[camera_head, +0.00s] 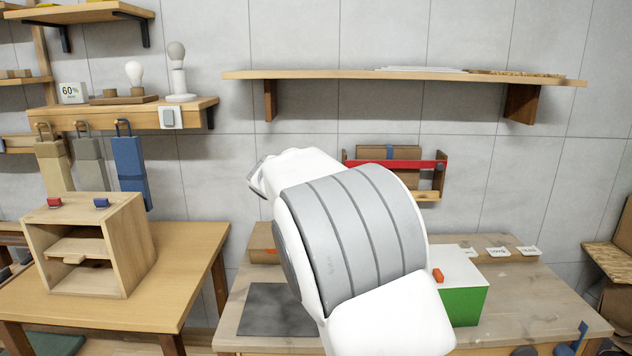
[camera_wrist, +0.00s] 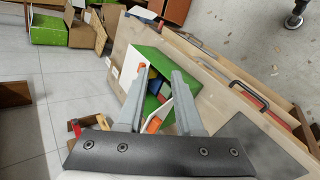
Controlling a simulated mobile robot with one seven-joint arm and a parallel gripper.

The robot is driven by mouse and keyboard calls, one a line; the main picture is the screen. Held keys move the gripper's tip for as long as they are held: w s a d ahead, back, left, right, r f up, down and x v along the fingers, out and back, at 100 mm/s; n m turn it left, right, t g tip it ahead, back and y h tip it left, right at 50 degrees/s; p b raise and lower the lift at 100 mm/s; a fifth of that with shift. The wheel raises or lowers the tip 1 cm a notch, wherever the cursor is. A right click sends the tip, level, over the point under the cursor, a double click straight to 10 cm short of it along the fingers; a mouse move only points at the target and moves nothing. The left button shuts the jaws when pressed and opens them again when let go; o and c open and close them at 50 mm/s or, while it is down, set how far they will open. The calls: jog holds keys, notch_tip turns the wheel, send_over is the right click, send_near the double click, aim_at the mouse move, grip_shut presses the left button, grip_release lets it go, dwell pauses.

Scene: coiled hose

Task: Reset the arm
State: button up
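My arm, white with a grey banded joint, rises across the middle of the head view and hides part of the bench behind it. My gripper (camera_wrist: 157,74) shows in the wrist view as two grey fingers on a dark bar. The fingers are apart, with nothing seen held between them. Beyond and below them is a green box (camera_wrist: 150,58) with a white panel, an orange knob and coloured blocks inside. The gripper's fingers cannot be made out in the head view.
The green box (camera_head: 465,306) with a white top stands on the workbench (camera_head: 540,310), right of my arm. A dark mat (camera_head: 270,312) lies left of it. A wooden cabinet (camera_head: 125,245) stands on the left table. A long shelf (camera_head: 330,75) runs along the wall above.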

jog(key=s+d+r+m+t+y+p, duration=0.1)
jog(key=s+y, duration=0.4)
jog(key=s, duration=0.9)
jog(key=s+d+r+m+t+y+p, duration=0.2)
jog(key=s+d+t+y+p, duration=0.1)
jog(key=s, duration=1.1)
jog(key=shift+d+r+m+t+y, duration=0.25)
jog(key=shift+d+m+t+y, duration=0.25)
jog(key=shift+y, duration=0.4)
